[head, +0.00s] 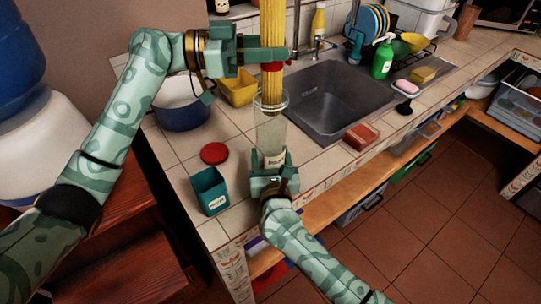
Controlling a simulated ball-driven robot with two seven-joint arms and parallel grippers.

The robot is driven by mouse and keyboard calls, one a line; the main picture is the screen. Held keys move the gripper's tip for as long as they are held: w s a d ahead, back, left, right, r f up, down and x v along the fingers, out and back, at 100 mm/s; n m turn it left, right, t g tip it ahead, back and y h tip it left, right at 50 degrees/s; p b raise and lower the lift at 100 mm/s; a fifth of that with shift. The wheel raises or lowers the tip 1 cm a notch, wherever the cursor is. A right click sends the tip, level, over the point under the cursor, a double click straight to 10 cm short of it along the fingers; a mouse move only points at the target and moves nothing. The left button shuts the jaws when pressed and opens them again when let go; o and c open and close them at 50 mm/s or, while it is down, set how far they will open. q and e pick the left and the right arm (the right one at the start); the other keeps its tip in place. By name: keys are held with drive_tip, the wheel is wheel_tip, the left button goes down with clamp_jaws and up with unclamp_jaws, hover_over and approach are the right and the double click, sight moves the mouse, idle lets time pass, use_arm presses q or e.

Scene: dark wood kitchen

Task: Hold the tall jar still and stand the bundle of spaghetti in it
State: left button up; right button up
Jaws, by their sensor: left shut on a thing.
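The bundle of spaghetti (272,25) is upright and yellow, with a red band (276,66) around it. My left gripper (272,56) is shut on the bundle above the jar. The tall clear jar (270,132) stands upright near the counter's front edge. The bundle's lower end overlaps the jar's mouth in the picture; I cannot tell how far inside it is. My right gripper (271,172) is closed around the jar's lower part, a finger on each side, with a pale label between them. The jar's base is hidden by the gripper.
A red lid (214,153) and a teal box (208,191) stand left of the jar. A dark blue pot (182,116) and a yellow container (237,90) are behind. The sink (335,95) and a reddish-brown block (361,136) are to the right.

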use_arm(q)
drive_tip(key=o, duration=1.2)
drive_tip(key=shift+a, duration=0.1)
drive_tip(key=a, duration=0.8)
drive_tip(key=s+a, duration=0.1)
drive_tip(key=a, duration=0.2)
drive_tip(key=shift+a, duration=0.4)
use_arm(e)
drive_tip(key=o, duration=1.2)
drive_tip(key=shift+c, duration=0.2)
